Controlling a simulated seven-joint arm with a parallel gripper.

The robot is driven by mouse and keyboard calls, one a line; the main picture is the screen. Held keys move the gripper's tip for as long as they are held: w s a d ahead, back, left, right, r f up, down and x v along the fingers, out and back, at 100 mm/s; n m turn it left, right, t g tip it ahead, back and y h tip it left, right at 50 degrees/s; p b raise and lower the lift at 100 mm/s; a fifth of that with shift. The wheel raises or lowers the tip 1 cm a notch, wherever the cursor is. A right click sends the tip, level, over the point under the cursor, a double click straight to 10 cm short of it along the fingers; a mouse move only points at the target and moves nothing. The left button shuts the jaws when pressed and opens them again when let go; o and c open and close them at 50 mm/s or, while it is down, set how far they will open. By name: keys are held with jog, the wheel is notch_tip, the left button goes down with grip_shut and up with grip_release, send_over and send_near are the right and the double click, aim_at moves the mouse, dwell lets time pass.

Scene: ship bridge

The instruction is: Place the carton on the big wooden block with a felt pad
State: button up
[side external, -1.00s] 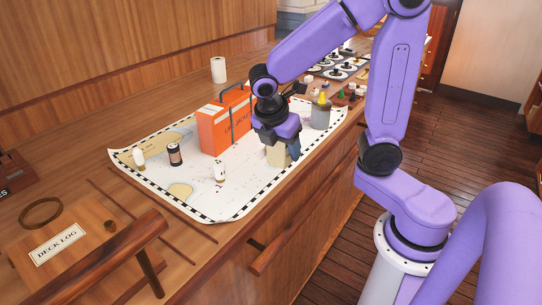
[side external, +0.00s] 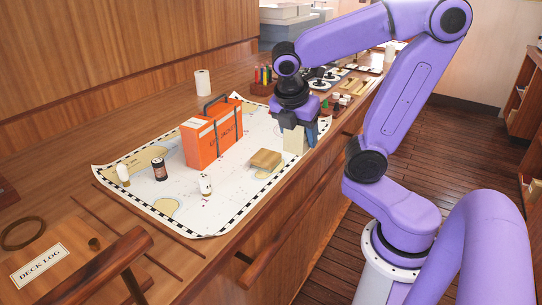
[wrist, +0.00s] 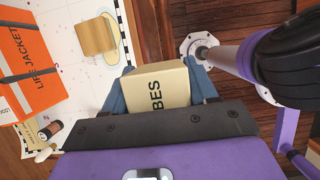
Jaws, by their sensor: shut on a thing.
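My gripper (side external: 293,133) is shut on a cream carton (side external: 293,146), which hangs upright between the fingers at the right side of the chart. In the wrist view the carton (wrist: 158,86) shows dark letters "BES" and sits between both fingers. I cannot tell whether its bottom clears the surface. A low tan wooden block (side external: 265,159) lies on the chart to the left of and nearer the camera than the carton, apart from it. The block also shows in the wrist view (wrist: 93,36), with nothing on it; its felt pad is not clearly distinguishable.
An orange life-jacket box (side external: 212,139) stands on the chart (side external: 235,180) left of the block. Dark and white small bottles (side external: 159,169) stand nearer the camera. The chart between block and box is clear.

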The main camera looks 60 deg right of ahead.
jog(key=w+d+r, duration=0.1)
jog(key=w+d, duration=0.1)
jog(key=d, duration=0.3)
send_over(270, 152)
jog(key=s+a, duration=0.1)
jog(key=a, duration=0.1)
notch_tip(270, 152, down, 8)
jog(key=shift+s+d+r, duration=0.1)
jog(key=shift+w+d+f, duration=0.2)
jog(key=shift+w+f, duration=0.35)
jog(key=shift+f, duration=0.15)
jog(key=shift+w+f, duration=0.1)
jog(key=shift+f, duration=1.55)
jog(key=shift+f, duration=0.1)
jog(key=o, duration=1.1)
